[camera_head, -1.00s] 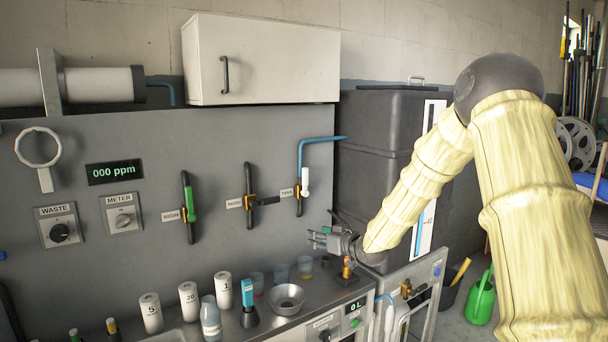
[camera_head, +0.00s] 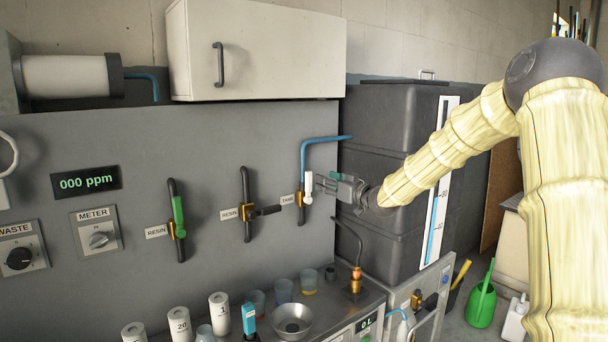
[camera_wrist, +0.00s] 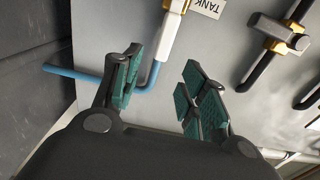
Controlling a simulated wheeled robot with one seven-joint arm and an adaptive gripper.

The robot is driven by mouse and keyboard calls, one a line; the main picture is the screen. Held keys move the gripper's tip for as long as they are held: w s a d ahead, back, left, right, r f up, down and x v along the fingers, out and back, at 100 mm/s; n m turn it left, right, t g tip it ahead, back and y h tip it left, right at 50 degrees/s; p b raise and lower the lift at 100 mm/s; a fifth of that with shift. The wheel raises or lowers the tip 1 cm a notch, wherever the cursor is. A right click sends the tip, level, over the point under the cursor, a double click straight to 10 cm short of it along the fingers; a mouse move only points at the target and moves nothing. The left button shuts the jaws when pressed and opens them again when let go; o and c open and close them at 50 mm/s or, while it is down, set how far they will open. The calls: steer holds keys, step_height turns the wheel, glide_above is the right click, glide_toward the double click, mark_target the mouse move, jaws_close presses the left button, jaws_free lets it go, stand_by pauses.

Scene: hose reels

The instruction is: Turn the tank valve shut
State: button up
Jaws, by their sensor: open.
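The tank valve (camera_head: 308,187) is on the grey wall panel beside the TANK label (camera_head: 287,200). Its white handle points up from a brass body, alongside the blue pipe (camera_head: 304,150). My gripper (camera_head: 318,184) is open, just right of the white handle. In the wrist view the white handle (camera_wrist: 166,40) lies ahead, between the lines of the two green-padded fingers of my gripper (camera_wrist: 162,78). The handle's lower part meets the blue pipe there.
A resin valve with a black handle (camera_head: 266,210) is left of the tank valve; one with a green handle (camera_head: 179,216) is further left. The dark tank (camera_head: 385,125) stands close on the right. Cups, bottles and a metal bowl (camera_head: 292,320) stand on the counter below.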

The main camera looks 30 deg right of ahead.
mark_target(311, 174)
steer(key=shift+w+a+r+p, duration=0.1)
steer(key=shift+w+a+p, duration=0.15)
steer(key=shift+w, duration=1.45)
steer(key=shift+w+a+p, duration=0.1)
steer(key=shift+w+p, duration=0.3)
steer(key=shift+w, duration=1.35)
steer(key=shift+w+a+r+p, duration=0.1)
steer(key=shift+w+a+p, duration=0.15)
steer(key=shift+w, duration=1.45)
jaws_close()
